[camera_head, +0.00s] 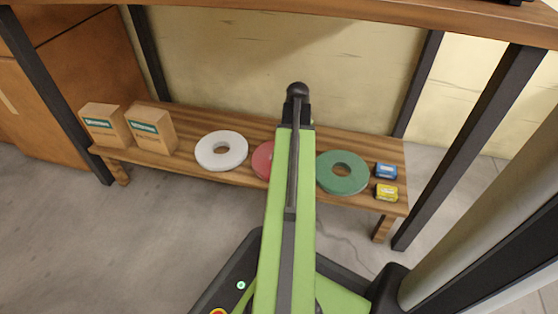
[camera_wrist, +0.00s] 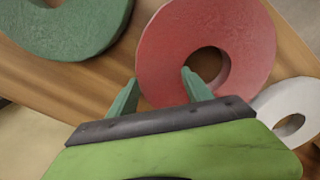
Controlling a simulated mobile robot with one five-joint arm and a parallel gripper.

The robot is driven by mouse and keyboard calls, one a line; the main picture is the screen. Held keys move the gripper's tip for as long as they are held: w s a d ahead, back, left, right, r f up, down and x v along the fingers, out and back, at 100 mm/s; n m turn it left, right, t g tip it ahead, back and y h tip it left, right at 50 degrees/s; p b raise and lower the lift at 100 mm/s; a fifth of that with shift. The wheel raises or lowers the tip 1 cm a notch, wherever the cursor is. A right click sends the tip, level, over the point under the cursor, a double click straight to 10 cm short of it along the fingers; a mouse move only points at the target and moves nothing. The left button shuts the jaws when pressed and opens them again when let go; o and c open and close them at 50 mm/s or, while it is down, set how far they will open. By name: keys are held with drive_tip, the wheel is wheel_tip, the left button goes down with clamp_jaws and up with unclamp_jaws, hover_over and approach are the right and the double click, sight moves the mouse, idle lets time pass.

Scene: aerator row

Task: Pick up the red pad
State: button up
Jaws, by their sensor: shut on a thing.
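The red pad (camera_wrist: 170,40) is a flat ring with a round hole, large in the wrist view. My gripper (camera_wrist: 159,78) is shut on one side of this ring: the right finger is in the hole and the left finger is at the outer edge. In the head view, only the left part of the red pad (camera_head: 262,160) shows beside my green arm, which hides the rest and the gripper. I cannot tell whether the pad touches the bench or is raised.
A low wooden bench (camera_head: 240,122) carries a white pad (camera_head: 208,158) left of the red one and a green pad (camera_head: 329,182) right of it. Two cardboard boxes (camera_head: 152,128) stand at its left end. A blue box (camera_head: 386,170) and a yellow box (camera_head: 386,192) are at its right end.

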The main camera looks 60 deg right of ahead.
drive_tip(key=shift+r, duration=0.15)
wheel_tip(320, 180, up, 4)
drive_tip(key=p, duration=0.4)
drive_tip(key=shift+r+p, duration=0.15)
drive_tip(key=shift+p, duration=0.15)
drive_tip(key=s+d+r+p, duration=0.6)
drive_tip(key=s+d, duration=0.2)
drive_tip(key=shift+r+p, duration=0.3)
